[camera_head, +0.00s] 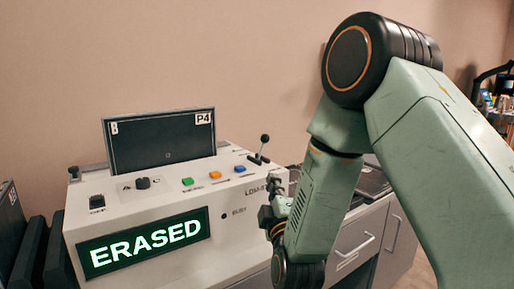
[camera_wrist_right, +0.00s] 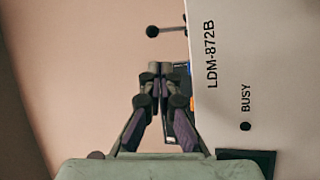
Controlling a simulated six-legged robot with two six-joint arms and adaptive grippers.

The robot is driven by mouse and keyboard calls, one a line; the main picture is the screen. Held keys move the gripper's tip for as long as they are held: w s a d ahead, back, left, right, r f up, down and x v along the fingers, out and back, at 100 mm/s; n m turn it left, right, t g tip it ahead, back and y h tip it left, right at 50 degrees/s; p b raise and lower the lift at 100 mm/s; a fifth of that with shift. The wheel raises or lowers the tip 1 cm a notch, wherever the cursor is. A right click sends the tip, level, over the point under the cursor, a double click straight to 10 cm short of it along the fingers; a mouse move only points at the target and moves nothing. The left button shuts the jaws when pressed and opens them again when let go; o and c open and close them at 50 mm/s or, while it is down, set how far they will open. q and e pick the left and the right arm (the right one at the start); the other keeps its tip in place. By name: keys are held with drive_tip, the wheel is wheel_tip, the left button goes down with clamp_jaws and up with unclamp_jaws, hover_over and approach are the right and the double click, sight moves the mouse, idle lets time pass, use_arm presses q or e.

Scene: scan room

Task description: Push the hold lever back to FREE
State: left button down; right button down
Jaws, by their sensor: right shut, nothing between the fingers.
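The hold lever (camera_head: 262,149) is a thin stick with a black ball on top, at the right end of the white machine's sloped panel. It leans slightly right in the head view; the markings around it are too small to read. In the right wrist view the lever (camera_wrist_right: 168,30) sticks out sideways from the machine's edge, beyond the fingertips. My right gripper (camera_head: 270,214) is beside the machine's right front corner, below the lever and apart from it. In the wrist view its fingers (camera_wrist_right: 154,72) are together and empty. My left gripper is out of view.
The white machine (camera_head: 235,262) has a screen reading ERASED (camera_head: 146,243), several coloured buttons, a knob (camera_head: 143,183) and an upright dark panel marked P4 (camera_head: 160,145). A drawer cabinet (camera_head: 354,250) stands at right. Dark upright slabs (camera_head: 36,250) stand at left.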

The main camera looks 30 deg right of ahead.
sight(265, 140)
drive_tip(key=shift+s+d+r+n, duration=0.1)
drive_tip(key=shift+d+r+n, duration=0.1)
drive_tip(key=shift+r+n, duration=0.35)
drive_tip(key=shift+f, duration=0.15)
drive_tip(key=b+x, duration=0.2)
drive_tip(key=x, duration=1.2)
drive_tip(key=shift+b, duration=0.3)
drive_tip(key=shift+r, duration=0.2)
